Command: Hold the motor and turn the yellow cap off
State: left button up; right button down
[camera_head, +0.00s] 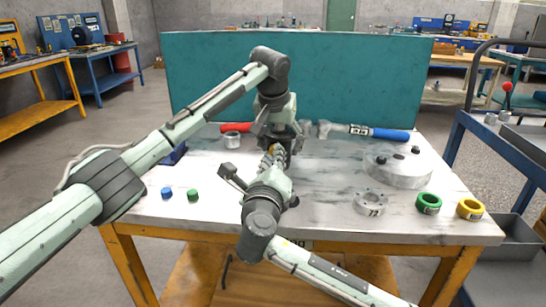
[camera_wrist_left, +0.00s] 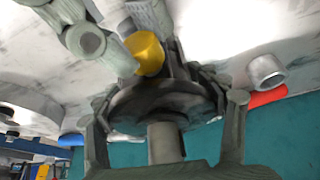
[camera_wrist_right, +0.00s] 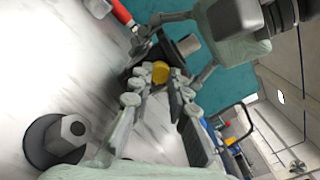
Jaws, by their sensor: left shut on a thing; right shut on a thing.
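The motor is a dark round body with a wide flange in the left wrist view (camera_wrist_left: 150,104). My left gripper (camera_head: 279,132) comes down from above in the head view and is shut on the motor, with a finger on each side. The yellow cap (camera_wrist_right: 160,72) sits at the end of the motor facing my right arm; it also shows in the left wrist view (camera_wrist_left: 146,54). My right gripper (camera_head: 271,160) is shut on the yellow cap, its fingers on either side. In the head view the grippers hide most of the motor and cap.
On the table are a blue cap (camera_head: 167,192), a green cap (camera_head: 192,194), a metal ring (camera_head: 232,139), a blue-handled tool (camera_head: 390,134), a grey round plate (camera_head: 400,170), a grey ring (camera_head: 371,203), a green ring (camera_head: 428,203) and a yellow ring (camera_head: 470,208). A teal panel (camera_head: 370,80) stands behind.

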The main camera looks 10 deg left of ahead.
jog(key=c, duration=1.6)
grip_release()
jog(key=shift+c, duration=0.2)
jog(key=m, duration=0.4)
jog(key=shift+f+m, duration=0.1)
jog(key=shift+m, duration=0.3)
jog(key=m, duration=0.5)
jog(key=shift+m, duration=0.4)
jog(key=shift+c, duration=0.2)
